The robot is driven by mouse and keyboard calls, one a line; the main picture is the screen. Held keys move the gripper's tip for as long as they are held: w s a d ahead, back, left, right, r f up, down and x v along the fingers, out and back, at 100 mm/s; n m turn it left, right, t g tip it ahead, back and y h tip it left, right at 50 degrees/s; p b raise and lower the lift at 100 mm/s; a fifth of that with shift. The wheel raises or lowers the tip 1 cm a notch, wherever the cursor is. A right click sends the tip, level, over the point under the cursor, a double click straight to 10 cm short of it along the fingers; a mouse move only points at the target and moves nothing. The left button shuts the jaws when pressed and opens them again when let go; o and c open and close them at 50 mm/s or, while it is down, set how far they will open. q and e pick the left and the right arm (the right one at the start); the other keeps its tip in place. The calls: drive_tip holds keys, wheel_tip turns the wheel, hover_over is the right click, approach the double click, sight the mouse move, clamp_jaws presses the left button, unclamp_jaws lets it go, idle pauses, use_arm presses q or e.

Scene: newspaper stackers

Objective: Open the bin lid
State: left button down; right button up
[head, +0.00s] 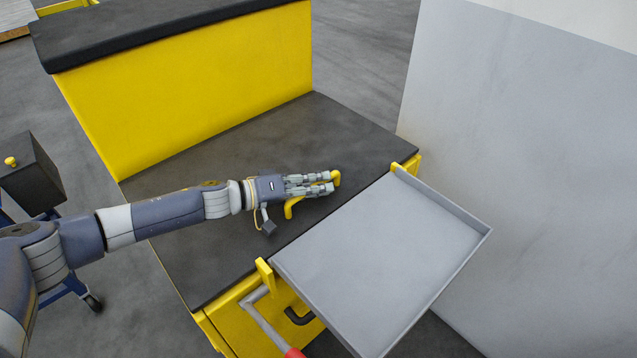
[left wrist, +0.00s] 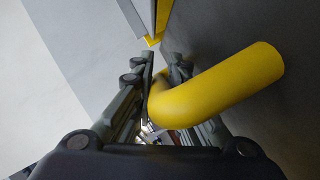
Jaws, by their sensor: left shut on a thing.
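The bin (head: 250,320) is yellow with a flat dark grey lid (head: 350,130) on top. The lid looks flat and down. A yellow bent-bar handle (head: 291,208) stands on the lid near its right edge. My left gripper (head: 325,183) reaches over the lid from the left and is shut on this handle. In the left wrist view the thick yellow handle (left wrist: 225,85) passes between the dark fingers of my left gripper (left wrist: 160,70). Part of the handle is hidden behind the fingers. My right gripper is not in view.
A grey tray (head: 385,260) on yellow brackets adjoins the lid's right side. A grey crank with a red grip (head: 294,353) sticks out in front. A yellow wall (head: 190,90) with a dark top rises behind the lid. A tall grey panel (head: 520,150) stands at right.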

use_arm(q)
drive_tip(key=w+a+r+n+p, duration=0.1)
drive_tip(key=w+a+r+p, duration=0.1)
drive_tip(key=r+p, duration=0.2)
drive_tip(key=w+a+r+n+h+p, duration=0.1)
drive_tip(key=r+p, duration=0.4)
drive_tip(key=r, duration=0.5)
drive_tip(key=w+a+r+n+p, duration=0.1)
drive_tip(key=w+a+r+p, duration=0.3)
drive_tip(key=r, duration=0.3)
drive_tip(key=shift+h+p, duration=0.3)
